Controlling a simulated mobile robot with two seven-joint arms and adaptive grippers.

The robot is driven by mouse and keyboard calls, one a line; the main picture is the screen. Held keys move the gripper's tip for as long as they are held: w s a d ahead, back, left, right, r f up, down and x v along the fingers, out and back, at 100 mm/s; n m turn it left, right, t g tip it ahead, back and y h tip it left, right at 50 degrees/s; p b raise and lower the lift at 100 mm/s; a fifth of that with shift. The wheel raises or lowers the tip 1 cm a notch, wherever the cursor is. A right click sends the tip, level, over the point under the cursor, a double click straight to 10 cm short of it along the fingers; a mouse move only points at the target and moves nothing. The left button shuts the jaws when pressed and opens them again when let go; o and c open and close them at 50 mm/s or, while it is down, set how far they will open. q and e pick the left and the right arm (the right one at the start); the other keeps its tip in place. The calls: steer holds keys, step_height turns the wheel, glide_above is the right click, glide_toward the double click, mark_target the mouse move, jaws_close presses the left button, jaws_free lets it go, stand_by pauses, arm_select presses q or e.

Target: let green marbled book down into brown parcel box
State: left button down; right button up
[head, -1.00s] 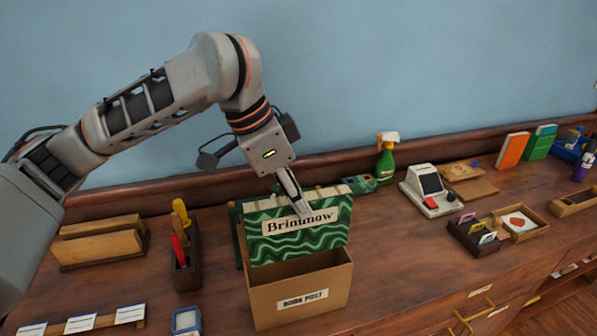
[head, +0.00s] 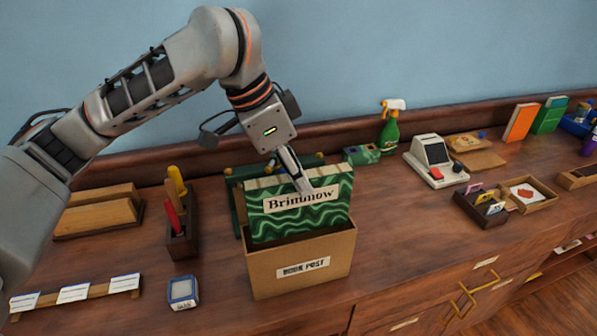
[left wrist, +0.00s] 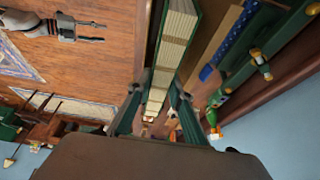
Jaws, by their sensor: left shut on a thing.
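The green marbled book (head: 325,217), labelled "Brimmow", stands nearly upright in the brown parcel box (head: 262,272). Its lower edge is hidden behind the box's front wall; its upper part stands above the rim. My left gripper (head: 302,185) is shut on the book's top edge, one finger over the front cover. In the left wrist view, the book's pale page edges (left wrist: 178,40) run between the fingers of my left gripper (left wrist: 158,100). My right gripper (left wrist: 88,33) shows at the upper left of that view, fingers apart and empty, away from the book.
A dark holder with coloured handles (head: 181,240) stands left of the box, and a small blue-framed block (head: 183,292) is at its front left. A green spray bottle (head: 390,130) and a card terminal (head: 436,165) stand to the right.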

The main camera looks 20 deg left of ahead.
mark_target(298, 210)
arm_select(q)
steer(key=shift+f, duration=4.15)
steer(key=c, duration=1.7)
jaws_free()
steer(key=shift+f, duration=0.1)
